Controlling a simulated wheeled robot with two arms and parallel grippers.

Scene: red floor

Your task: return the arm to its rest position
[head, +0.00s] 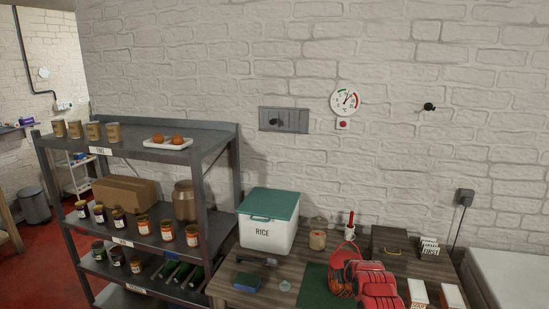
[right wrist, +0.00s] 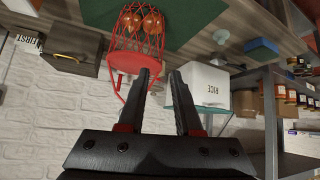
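My right gripper (right wrist: 164,76) shows in the right wrist view with two black fingers apart and nothing between them. That view is upside down, with the table at the top and the wall below. A red wire basket (right wrist: 128,30) holding orange-brown round things stands beyond the fingertips, apart from them. The right fingertips cannot be made out there. My left gripper is not in view.
A white RICE bin (head: 266,232) with a green lid stands on the table. A dark box (head: 389,240), cards (head: 429,246) and small cartons (head: 418,293) are near the arm. A grey shelf (head: 216,146) with jars and cans stands left. A brick wall closes off the back.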

